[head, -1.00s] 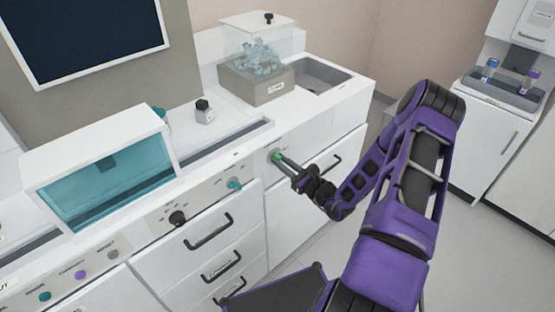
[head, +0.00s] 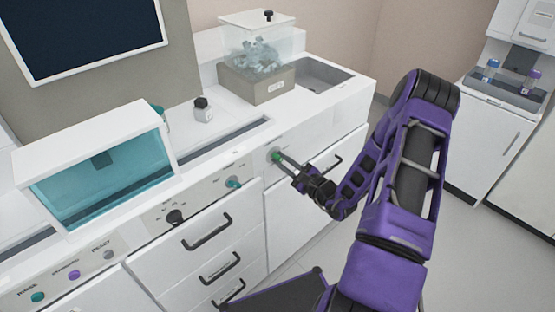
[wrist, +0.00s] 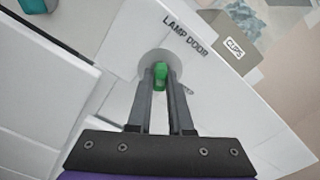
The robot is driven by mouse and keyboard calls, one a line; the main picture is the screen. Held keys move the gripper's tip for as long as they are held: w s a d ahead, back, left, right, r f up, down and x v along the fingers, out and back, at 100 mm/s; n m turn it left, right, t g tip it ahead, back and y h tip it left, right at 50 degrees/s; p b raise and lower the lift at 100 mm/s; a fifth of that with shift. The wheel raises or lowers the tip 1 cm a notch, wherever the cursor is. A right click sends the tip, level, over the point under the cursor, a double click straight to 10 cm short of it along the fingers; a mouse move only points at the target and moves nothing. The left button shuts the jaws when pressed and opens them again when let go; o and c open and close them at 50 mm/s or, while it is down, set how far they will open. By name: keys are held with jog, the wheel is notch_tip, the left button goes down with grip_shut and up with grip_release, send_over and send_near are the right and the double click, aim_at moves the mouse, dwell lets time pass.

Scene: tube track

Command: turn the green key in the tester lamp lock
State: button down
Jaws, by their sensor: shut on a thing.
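The green key (wrist: 160,82) sits in a round lock plate (wrist: 149,64) on the white cabinet front, beside lettering that reads "LAMP DOOR" in the wrist view. My gripper (wrist: 160,74) is shut on the green key, one finger on each side of its head. In the head view the green key (head: 276,156) shows at the fingertips of my gripper (head: 280,159), against the cabinet front below the counter. The fingers hide part of the key and the lock. I cannot tell the key's exact angle.
A teal knob (head: 233,182) and a black dial (head: 175,217) are on the panel to the left, above drawers with black handles (head: 207,233). A clear bin (head: 258,50) and a small bottle (head: 202,109) stand on the counter. The floor (head: 470,250) at right is clear.

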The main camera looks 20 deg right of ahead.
jog(key=shift+f, duration=0.1)
jog(key=shift+n+b, duration=0.75)
jog(key=shift+n, duration=0.85)
jog(key=shift+b, duration=0.4)
jog(key=shift+f+n+b, duration=0.1)
jog(key=shift+n+b, duration=0.4)
jog(key=shift+n, duration=0.1)
jog(key=shift+n+b, duration=0.7)
jog(key=shift+n, duration=0.3)
jog(key=shift+r, duration=0.2)
jog(key=shift+f, duration=0.1)
